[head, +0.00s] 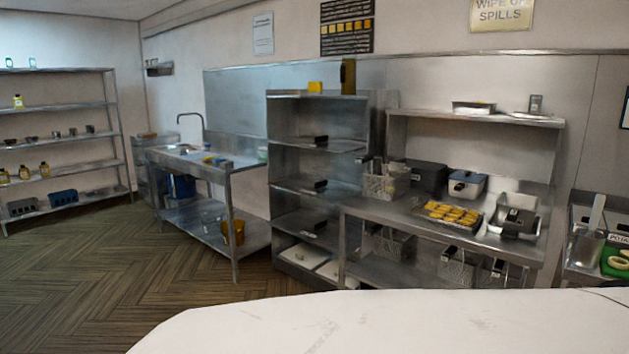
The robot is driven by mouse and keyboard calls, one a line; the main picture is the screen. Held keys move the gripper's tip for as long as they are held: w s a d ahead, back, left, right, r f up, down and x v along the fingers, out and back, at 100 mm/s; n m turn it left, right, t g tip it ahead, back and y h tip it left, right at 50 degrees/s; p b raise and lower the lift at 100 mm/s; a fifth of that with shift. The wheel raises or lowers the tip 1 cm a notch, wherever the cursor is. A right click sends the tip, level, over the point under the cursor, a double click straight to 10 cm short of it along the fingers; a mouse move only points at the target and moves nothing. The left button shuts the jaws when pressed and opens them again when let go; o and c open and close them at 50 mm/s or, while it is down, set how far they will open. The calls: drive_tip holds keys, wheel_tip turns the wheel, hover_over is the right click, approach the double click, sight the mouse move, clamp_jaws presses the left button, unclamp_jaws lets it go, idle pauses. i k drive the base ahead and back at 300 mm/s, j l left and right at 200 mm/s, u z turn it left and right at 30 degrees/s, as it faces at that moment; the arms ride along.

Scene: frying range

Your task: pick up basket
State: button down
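A grey wire basket (384,186) stands upright on the left end of the steel worktop (405,213), with its dark handle at the upper left. Another basket (394,245) sits on the worktop's lower shelf, partly shaded. Further right on that shelf stands a wire basket (457,270), with what looks like another basket (493,273) beside it. My gripper is not in view, so its opening and anything in it cannot be seen.
On the worktop are a tray of golden pieces (452,213), a dark box (427,175) and a lidded container (467,184). A steel shelf rack (318,158) stands left of it, then a sink table (187,155). Wooden floor (95,270) is clear at left.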

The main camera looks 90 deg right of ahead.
sight(384, 182)
drive_tip(key=z, duration=3.1)
drive_tip(key=i+j+z, duration=0.3)
drive_tip(key=i+j, duration=0.15)
drive_tip(key=i+j+z, duration=0.3)
drive_tip(key=i+j, duration=0.3)
drive_tip(key=i+j+z, duration=0.1)
drive_tip(key=i+j, duration=0.15)
drive_tip(key=i+j+z, duration=0.1)
drive_tip(key=i+j, duration=0.15)
drive_tip(key=j, duration=0.25)
drive_tip(key=i+j+z, duration=0.15)
drive_tip(key=j, duration=0.25)
drive_tip(key=i+j+z, duration=0.1)
drive_tip(key=i+j, duration=0.25)
